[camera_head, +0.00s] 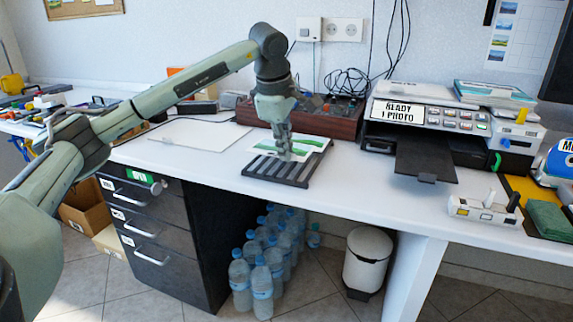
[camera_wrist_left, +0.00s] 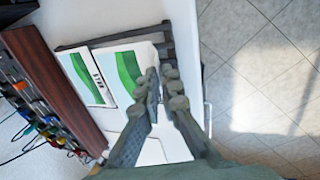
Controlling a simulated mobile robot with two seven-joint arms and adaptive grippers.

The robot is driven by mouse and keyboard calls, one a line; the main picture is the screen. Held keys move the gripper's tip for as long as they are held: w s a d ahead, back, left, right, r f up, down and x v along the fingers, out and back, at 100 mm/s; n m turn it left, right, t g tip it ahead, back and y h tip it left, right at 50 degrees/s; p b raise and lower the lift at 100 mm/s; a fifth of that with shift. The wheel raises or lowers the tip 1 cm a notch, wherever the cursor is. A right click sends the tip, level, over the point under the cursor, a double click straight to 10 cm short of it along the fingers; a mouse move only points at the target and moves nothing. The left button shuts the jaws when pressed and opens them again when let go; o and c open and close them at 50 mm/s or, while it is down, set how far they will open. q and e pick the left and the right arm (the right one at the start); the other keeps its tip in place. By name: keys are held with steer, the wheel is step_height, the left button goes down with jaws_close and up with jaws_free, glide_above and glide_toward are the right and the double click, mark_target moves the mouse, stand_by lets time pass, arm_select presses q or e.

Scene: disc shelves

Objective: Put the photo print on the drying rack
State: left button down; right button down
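The photo print (camera_head: 313,142), white with green bands, is at the back part of the dark slatted drying rack (camera_head: 262,170) on the desk. In the left wrist view, green-and-white printed surfaces (camera_wrist_left: 122,65) show as two panels side by side; I cannot tell if they are one sheet. The rack's dark bars (camera_wrist_left: 120,36) show along their edges. My left gripper (camera_head: 285,155) points down over the print and rack. Its fingertips (camera_wrist_left: 163,75) are near the print's edge with a narrow gap between them; whether they grip the sheet is unclear. My right gripper is out of view.
A brown wooden box of cables (camera_head: 330,122) stands behind the rack. A flat white sheet (camera_head: 190,133) lies left of the rack. Desk between rack and printer is clear.

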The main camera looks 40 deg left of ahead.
mark_target(289, 177)
arm_select(q)
steer(key=shift+w+f, duration=0.2)
steer(key=shift+f, duration=0.3)
step_height(289, 177, down, 2)
steer(key=shift+f, duration=0.6)
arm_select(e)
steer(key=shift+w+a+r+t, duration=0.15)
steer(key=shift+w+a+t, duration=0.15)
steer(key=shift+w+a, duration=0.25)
arm_select(q)
steer(key=shift+f, duration=0.1)
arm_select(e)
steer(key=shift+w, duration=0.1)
arm_select(q)
steer(key=c, duration=1.7)
jaws_free()
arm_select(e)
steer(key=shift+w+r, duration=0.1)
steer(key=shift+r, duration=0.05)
